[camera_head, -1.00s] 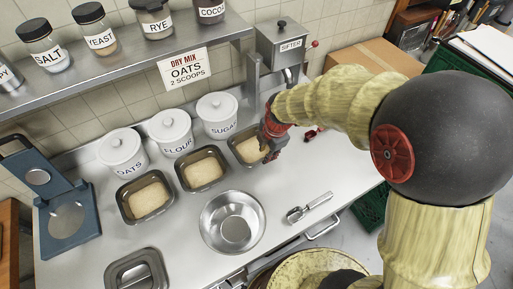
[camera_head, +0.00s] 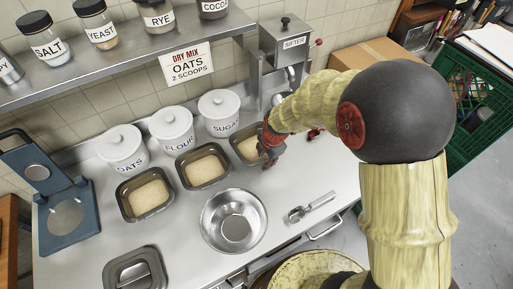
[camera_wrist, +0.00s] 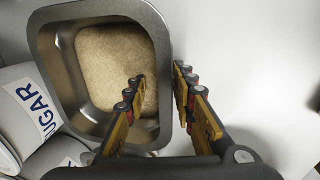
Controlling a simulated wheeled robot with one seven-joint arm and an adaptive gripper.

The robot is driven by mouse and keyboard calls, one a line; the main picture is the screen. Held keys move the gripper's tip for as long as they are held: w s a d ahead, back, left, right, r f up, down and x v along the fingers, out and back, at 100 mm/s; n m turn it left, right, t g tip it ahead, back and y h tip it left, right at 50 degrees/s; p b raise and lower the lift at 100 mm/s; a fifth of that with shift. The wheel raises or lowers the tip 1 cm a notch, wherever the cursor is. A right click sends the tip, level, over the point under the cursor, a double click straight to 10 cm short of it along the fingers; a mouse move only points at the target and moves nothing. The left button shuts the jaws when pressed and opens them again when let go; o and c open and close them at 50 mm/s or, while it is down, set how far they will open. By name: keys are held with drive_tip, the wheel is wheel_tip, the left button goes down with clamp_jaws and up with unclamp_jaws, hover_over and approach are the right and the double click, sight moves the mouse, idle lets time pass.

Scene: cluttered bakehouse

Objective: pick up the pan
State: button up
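Three metal pans with pale dough-like contents stand in a row on the steel counter: a left pan (camera_head: 125,203), a middle pan (camera_head: 182,180) and a right pan (camera_head: 236,150). My gripper (camera_head: 268,160) is at the right edge of the right pan and hides part of it. In the wrist view the right pan (camera_wrist: 45,50) fills the upper left. My gripper (camera_wrist: 160,85) is open there, one finger over the inside of the pan and the other outside its right wall. The rim passes between the fingers, with gaps visible.
Lidded jars marked oats (camera_head: 122,152), flour (camera_head: 172,133) and sugar (camera_head: 218,115) stand close behind the pans. A steel bowl (camera_head: 233,221) and a scoop (camera_head: 312,207) lie in front. A sifter (camera_head: 285,50) stands behind my gripper.

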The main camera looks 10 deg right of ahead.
drive_tip(key=shift+c, duration=0.5)
clamp_jaws()
